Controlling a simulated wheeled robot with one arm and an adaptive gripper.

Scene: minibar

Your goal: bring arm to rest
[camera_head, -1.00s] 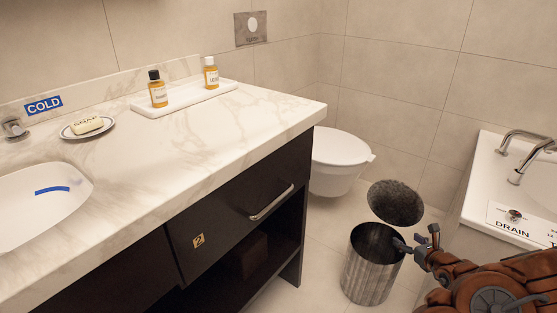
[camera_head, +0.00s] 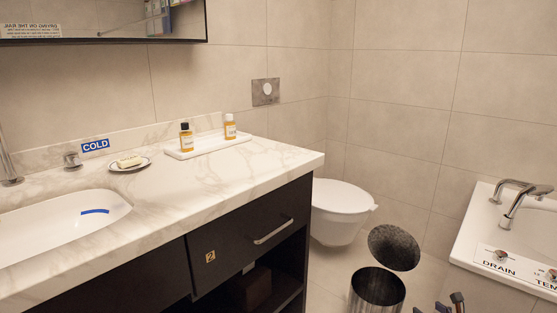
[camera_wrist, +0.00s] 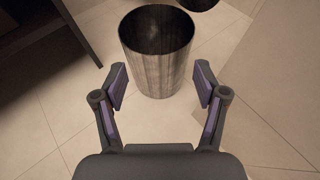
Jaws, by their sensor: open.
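My gripper (camera_wrist: 160,88) is open in the wrist view, with nothing between its two purple-padded fingers. It points toward the metal bin (camera_wrist: 157,70), which stands on the tiled floor beyond the fingertips. In the head view only the tips of my gripper (camera_head: 438,304) show at the bottom edge, right of the bin (camera_head: 377,292). The bin's round dark lid (camera_head: 394,248) stands raised behind its opening. The inside of the bin looks dark, and I cannot tell what it holds.
The marble counter (camera_head: 215,185) over a dark cabinet (camera_head: 225,250) fills the left. A toilet (camera_head: 340,208) stands behind the bin and a bathtub (camera_head: 470,225) is at the right. Soap (camera_head: 130,161) and two bottles (camera_head: 186,138) (camera_head: 230,128) are on the counter. Floor shows around the bin.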

